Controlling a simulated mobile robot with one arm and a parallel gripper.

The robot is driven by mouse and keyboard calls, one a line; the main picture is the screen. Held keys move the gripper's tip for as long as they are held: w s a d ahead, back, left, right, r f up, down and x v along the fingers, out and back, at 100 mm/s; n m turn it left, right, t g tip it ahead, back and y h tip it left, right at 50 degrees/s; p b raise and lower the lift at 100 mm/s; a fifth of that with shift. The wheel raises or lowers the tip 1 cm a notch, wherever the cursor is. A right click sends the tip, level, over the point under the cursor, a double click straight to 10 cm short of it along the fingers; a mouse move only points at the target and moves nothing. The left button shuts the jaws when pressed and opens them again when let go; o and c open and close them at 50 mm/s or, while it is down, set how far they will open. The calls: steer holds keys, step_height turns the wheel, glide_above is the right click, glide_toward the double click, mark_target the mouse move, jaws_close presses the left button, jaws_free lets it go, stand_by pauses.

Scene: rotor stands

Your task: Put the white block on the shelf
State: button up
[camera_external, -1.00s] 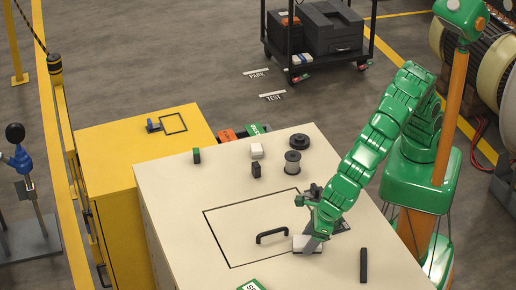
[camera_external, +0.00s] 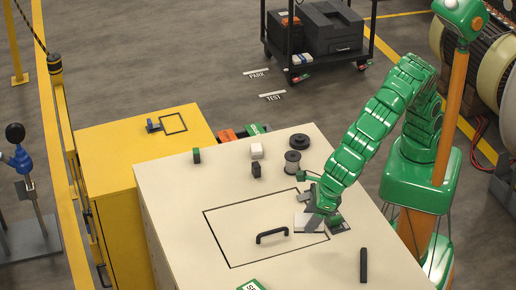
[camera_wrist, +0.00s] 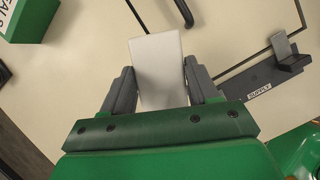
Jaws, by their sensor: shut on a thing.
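A pale white block (camera_wrist: 158,70) sits between the two dark fingers of my gripper (camera_wrist: 159,78) in the wrist view; they are shut on its sides. In the external view my gripper (camera_external: 308,220) and the held block (camera_external: 302,223) are over the right part of the black outlined square on the cream cabinet top. I cannot tell how far above the surface the block is. A second, smaller white block (camera_external: 257,151) stands towards the back of the top. The wheeled cart (camera_external: 298,68) at the back has a lower shelf; no other shelf is plain.
A black handle (camera_external: 271,235) stands up inside the outline. A dark holder marked SUPPLY (camera_wrist: 268,72) is close to my gripper's right. A spool (camera_external: 292,162), black blocks and a green labelled box (camera_external: 252,285) also stand on the top.

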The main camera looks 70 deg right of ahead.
steer(key=shift+r, duration=0.75)
step_height(320, 180, up, 5)
steer(key=shift+f, duration=0.2)
steer(key=w+d+r+m+g+h, duration=0.15)
steer(key=w+d+m+h, duration=0.35)
steer(key=w+d+m, duration=1.55)
steer(key=w+d+m+g, duration=0.1)
steer(key=w+d+m, duration=0.2)
steer(key=d, duration=1.1)
steer(key=w+d+f+m+g, duration=0.1)
steer(key=w+d+m, duration=0.3)
steer(key=d, duration=0.9)
steer(key=w+d+m+g, duration=0.3)
steer(key=w+d, duration=0.5)
steer(key=d, duration=0.6)
steer(key=shift+d+f+m, duration=0.35)
steer(key=shift+m, duration=0.3)
steer(key=shift+h, duration=0.3)
steer(key=f, duration=3)
steer(key=shift+a, duration=0.25)
steer(key=shift+w+a+f, duration=0.3)
steer(key=shift+w+f, duration=1.35)
steer(key=shift+w, duration=0.6)
steer(key=shift+w+a+f, duration=0.25)
steer(key=shift+w+f, duration=1.35)
steer(key=shift+w, duration=0.6)
steer(key=shift+w+a+f, duration=0.3)
steer(key=shift+w+f, duration=1.35)
steer(key=shift+w, duration=0.6)
